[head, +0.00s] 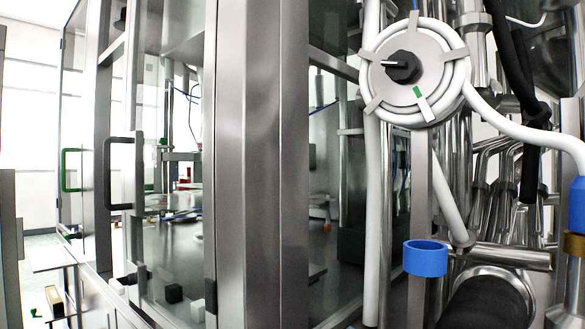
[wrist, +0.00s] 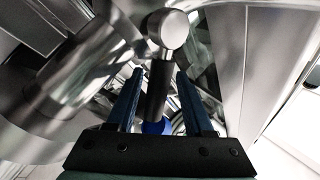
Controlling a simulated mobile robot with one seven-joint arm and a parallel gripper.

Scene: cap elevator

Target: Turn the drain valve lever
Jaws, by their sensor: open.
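In the wrist view my gripper (wrist: 160,73) is open, with one dark blue finger on each side. A short black bar with a rounded silver head (wrist: 173,30) stands between the fingers. It looks like the drain valve lever, but I cannot be sure. The bar passes through the gap, with a finger on either side; I cannot tell whether either finger touches it. In the head view I cannot make out the lever or my gripper.
Shiny metal pipework (wrist: 60,85) lies close on the left of the wrist view. The head view shows a white hose coil with a black knob (head: 405,66), a blue ring (head: 425,258), a steel post (head: 262,160) and a cabinet door handle (head: 112,174).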

